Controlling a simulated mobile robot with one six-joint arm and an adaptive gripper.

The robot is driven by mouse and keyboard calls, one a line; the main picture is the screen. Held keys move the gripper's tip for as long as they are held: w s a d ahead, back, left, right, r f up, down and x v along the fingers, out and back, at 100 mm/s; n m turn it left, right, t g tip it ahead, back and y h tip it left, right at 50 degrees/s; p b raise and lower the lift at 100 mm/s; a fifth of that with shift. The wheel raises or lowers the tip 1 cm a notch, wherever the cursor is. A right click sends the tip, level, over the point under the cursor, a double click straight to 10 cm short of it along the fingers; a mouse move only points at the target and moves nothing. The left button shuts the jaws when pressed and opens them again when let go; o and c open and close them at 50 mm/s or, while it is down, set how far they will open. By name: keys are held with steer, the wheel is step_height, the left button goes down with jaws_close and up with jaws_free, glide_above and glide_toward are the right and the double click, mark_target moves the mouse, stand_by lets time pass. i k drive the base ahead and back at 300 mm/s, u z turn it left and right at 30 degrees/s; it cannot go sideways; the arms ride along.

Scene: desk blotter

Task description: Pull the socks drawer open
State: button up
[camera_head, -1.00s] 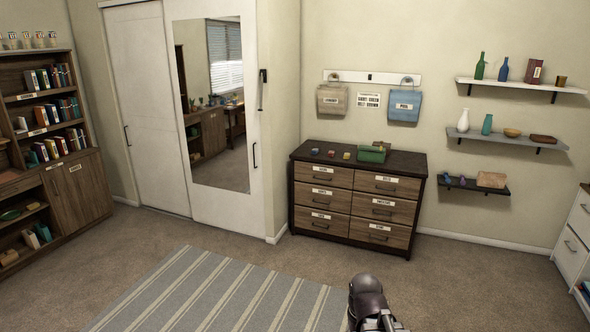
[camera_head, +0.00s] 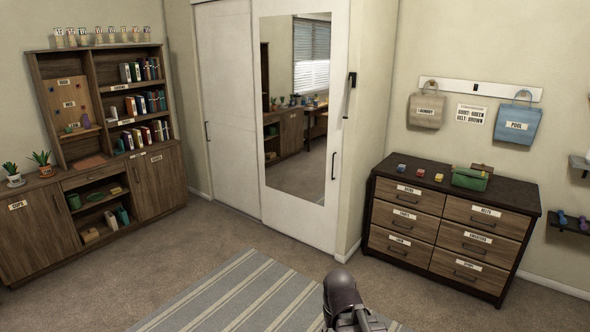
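A dark-framed dresser (camera_head: 372,207) with two columns of brown wooden drawers stands at the right, against the wall. Each drawer has a white label and a dark handle. All its drawers look shut. The top right label (camera_head: 487,211) seems to read BELTS. The left column's labels, such as the top left one (camera_head: 409,190), are too small to read surely, so I cannot tell which drawer is the socks drawer. Part of my arm shows at the bottom edge, well short of the dresser, but my gripper's fingers are not visible.
Small coloured blocks (camera_head: 421,173) and a green container (camera_head: 470,178) sit on the dresser top. A striped rug (camera_head: 240,297) lies on the open carpet before it. A mirrored sliding door (camera_head: 298,215) and a bookshelf cabinet (camera_head: 158,185) stand to the left.

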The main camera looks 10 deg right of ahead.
mark_target(427, 200)
steer(key=u, duration=0.1)
steer(key=i, duration=2.05)
steer(key=z, duration=0.65)
steer(key=i, duration=0.85)
steer(key=z, duration=0.75)
steer(key=i, duration=0.45)
steer(key=z, duration=0.15)
